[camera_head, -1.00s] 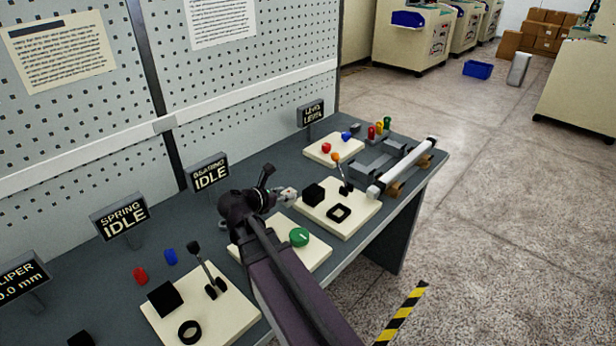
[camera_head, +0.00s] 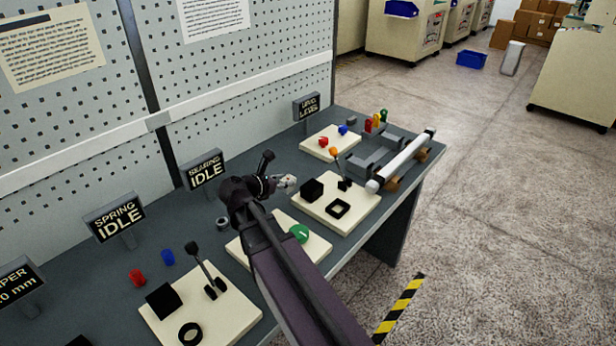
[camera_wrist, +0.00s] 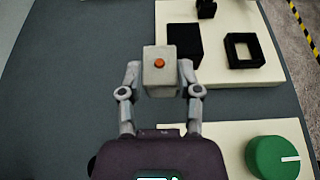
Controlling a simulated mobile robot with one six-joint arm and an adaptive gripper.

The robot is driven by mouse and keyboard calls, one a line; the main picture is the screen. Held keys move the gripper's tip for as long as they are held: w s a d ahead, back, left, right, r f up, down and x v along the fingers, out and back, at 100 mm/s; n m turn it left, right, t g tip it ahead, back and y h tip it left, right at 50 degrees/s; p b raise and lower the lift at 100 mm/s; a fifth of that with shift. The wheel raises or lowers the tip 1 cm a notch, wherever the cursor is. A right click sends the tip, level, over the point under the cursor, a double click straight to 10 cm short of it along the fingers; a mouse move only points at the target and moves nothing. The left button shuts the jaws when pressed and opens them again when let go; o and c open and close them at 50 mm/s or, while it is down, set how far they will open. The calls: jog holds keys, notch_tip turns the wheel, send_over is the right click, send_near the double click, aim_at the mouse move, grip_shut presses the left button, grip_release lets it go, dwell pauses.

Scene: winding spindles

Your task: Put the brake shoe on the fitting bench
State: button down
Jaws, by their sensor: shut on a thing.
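My gripper (camera_head: 287,182) is above the grey bench top (camera_head: 118,310), near the IDLE bearing sign. In the wrist view its two fingers are shut on a light grey block (camera_wrist: 160,80) with an orange round mark on its face. I take this block as the brake shoe; its underside is hidden. In the head view the block is small and hard to make out at the fingertips. The bench, which I take as the fitting bench, runs along the pegboard wall. In the wrist view, bare grey bench top (camera_wrist: 60,80) shows to the left of the gripper.
A cream pad with a black block (camera_head: 312,190) and black square ring (camera_head: 338,208) lies just beyond the gripper. A green knob (camera_head: 299,233) is on a nearer pad. A white roller (camera_head: 402,162) lies along the right edge. Signs stand along the back.

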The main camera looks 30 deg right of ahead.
notch_tip(320, 180, up, 2)
jog(key=r+p, duration=0.1)
jog(key=p, duration=0.1)
send_over(288, 173)
jog(key=s+a, duration=0.3)
jog(key=s, duration=0.2)
jog(key=shift+s+d+f, duration=0.15)
jog(key=shift+d+f, duration=0.05)
jog(key=shift+f, duration=0.05)
jog(key=shift+f, duration=0.1)
notch_tip(288, 173, down, 6)
jog(key=b, duration=0.6)
jog(key=shift+f+b, duration=1.9)
